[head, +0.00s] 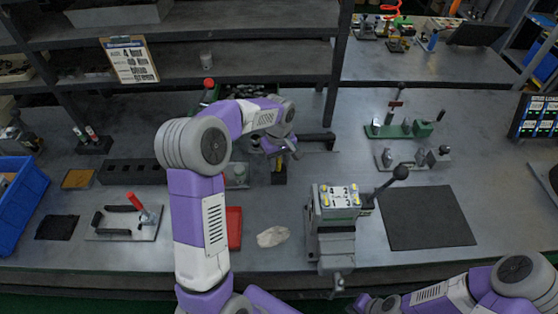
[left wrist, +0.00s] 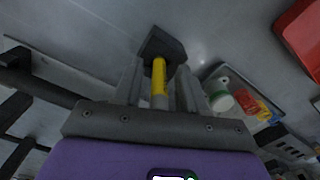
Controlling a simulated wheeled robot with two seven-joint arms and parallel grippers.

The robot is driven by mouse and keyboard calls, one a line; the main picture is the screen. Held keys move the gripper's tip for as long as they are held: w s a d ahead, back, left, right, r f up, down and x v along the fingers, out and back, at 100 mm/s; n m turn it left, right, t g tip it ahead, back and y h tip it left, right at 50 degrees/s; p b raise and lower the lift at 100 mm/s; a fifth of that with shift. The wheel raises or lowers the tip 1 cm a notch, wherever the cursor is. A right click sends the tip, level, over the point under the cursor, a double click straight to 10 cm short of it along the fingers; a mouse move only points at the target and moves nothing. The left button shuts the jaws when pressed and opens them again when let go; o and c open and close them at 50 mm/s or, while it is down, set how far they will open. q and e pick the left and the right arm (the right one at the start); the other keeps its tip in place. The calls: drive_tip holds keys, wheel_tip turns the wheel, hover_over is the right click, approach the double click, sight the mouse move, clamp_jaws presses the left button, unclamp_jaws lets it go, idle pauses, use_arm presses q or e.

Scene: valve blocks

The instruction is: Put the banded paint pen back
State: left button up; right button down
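A yellow paint pen with a grey band (left wrist: 159,78) stands between the fingers of my left gripper (left wrist: 160,85) in the left wrist view. Its far end meets a small black block (left wrist: 160,46); I cannot tell how deep it sits. Narrow gaps show between pen and fingers, so the gripper looks open around it. In the head view my left gripper (head: 282,150) is above the same block (head: 279,179), hiding most of the pen. My right gripper (head: 366,302) is at the bottom edge, its fingers unclear.
A red tray (head: 234,228), a pale rag (head: 272,237) and a vise with a valve block (head: 338,200) are nearby. A dark mat (head: 428,218) lies bare at right.

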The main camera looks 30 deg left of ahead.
use_arm(q)
drive_tip(key=shift+r, duration=0.1)
wheel_tip(320, 180, up, 12)
drive_tip(key=p, duration=0.3)
drive_tip(key=shift+a+r, duration=0.1)
idle(0.5)
